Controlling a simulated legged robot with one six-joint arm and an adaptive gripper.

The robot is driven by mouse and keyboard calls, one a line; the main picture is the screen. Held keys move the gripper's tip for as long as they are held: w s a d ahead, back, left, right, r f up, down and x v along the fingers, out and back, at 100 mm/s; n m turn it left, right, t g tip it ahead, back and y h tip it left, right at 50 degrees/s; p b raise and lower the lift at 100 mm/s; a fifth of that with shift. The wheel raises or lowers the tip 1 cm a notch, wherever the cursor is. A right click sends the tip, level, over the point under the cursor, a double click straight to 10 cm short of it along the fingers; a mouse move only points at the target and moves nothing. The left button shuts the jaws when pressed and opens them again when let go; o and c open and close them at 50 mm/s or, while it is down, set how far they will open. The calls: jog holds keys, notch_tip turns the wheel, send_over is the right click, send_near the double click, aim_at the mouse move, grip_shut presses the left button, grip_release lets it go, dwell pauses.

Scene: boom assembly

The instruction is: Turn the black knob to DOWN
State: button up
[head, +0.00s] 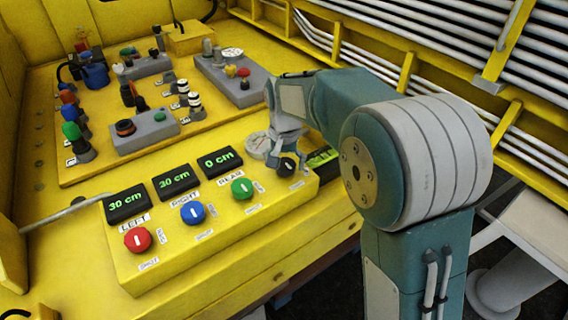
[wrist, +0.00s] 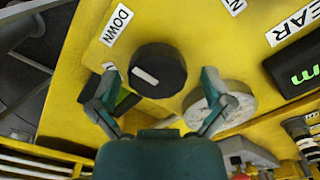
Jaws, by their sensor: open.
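The black knob (wrist: 158,70) stands on the yellow panel in the wrist view. Its white mark slants left and slightly up, toward a partly hidden label (wrist: 109,67) by the left finger, not straight at the DOWN label (wrist: 117,25). My gripper (wrist: 158,86) is open, with one finger to each side of the knob and visible gaps. I cannot tell how far above the panel the fingertips are. In the head view my gripper (head: 287,148) is over the black knob (head: 287,167), which is partly covered by it.
A white round gauge (head: 257,146) sits close to my gripper. Green (head: 242,188), blue (head: 193,212) and red (head: 138,239) knobs line the panel to the left, below displays (head: 175,180). A yellow rail with pipes (head: 430,75) runs behind my arm.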

aim_at(284, 162)
notch_tip(284, 162, up, 12)
dwell(0.6)
jog(key=s+d+t, duration=0.2)
jog(key=s+d, duration=0.3)
jog(key=s, duration=0.3)
jog(key=s+d+f+n+t, duration=0.1)
jog(key=s+d, duration=0.3)
jog(key=s, duration=0.5)
jog(key=s+d+f+n+t, duration=0.1)
jog(key=s+d+t, duration=0.1)
jog(key=s+d, duration=0.3)
jog(key=s, duration=0.3)
jog(key=shift+s+d+f+t, duration=0.25)
jog(key=shift+d+t, duration=0.05)
jog(key=shift+d, duration=0.05)
